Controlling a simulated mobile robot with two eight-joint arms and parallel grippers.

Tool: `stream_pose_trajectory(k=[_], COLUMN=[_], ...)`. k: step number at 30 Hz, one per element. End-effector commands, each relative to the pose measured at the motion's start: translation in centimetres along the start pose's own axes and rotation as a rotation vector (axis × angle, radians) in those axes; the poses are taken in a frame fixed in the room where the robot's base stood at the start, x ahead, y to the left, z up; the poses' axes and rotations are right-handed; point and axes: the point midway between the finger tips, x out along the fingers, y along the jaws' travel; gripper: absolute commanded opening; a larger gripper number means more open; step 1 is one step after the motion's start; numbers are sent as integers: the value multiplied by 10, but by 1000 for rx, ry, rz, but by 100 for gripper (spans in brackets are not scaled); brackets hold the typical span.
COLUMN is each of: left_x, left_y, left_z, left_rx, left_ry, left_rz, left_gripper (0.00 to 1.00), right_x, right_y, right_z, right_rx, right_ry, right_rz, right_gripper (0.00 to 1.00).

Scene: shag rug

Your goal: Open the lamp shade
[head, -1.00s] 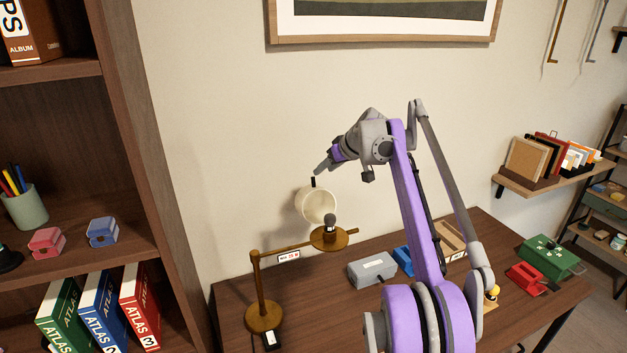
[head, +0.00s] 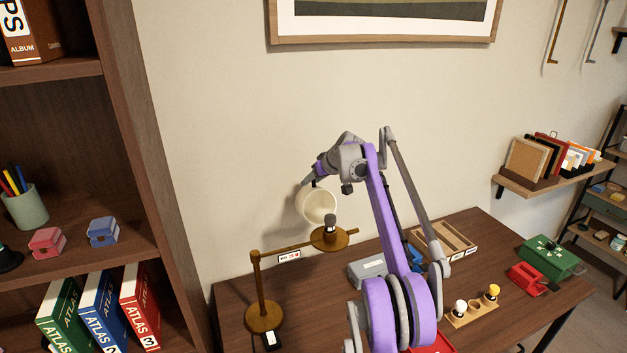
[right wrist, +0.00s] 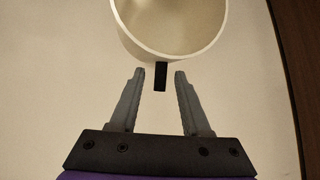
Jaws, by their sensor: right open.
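The desk lamp (head: 258,285) stands on the desk with a brass base, post and horizontal arm. Its cream shade (head: 317,205) is tipped up on its side above the brass socket plate, which carries a dark grey bulb (head: 330,221). A small black tab (right wrist: 160,76) sticks out from the shade's rim in the right wrist view. My right gripper (head: 308,185) is at the shade's upper left edge. In the right wrist view its open fingers (right wrist: 160,76) stand on either side of the tab, apart from it. My left gripper is not in view.
A grey case (head: 368,270), a wooden tray (head: 443,240) and a bulb stand (head: 472,312) are on the desk. A green box (head: 548,256) and a red box (head: 525,279) lie right. A bookshelf (head: 170,200) borders the left. The wall is close behind.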

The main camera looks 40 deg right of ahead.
Motion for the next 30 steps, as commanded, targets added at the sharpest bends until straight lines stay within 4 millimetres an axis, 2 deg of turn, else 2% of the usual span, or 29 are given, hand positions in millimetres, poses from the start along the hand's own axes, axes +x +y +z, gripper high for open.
stream_pose_trajectory(k=[5,13,30], left_x=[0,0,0], left_y=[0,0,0], left_z=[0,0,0], left_rx=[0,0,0], left_ry=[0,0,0], left_rz=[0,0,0], left_gripper=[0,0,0], right_x=[0,0,0], right_y=[0,0,0], right_z=[0,0,0], right_rx=[0,0,-1], right_ry=[0,0,-1], right_rz=[0,0,0], right_gripper=[47,0,0])
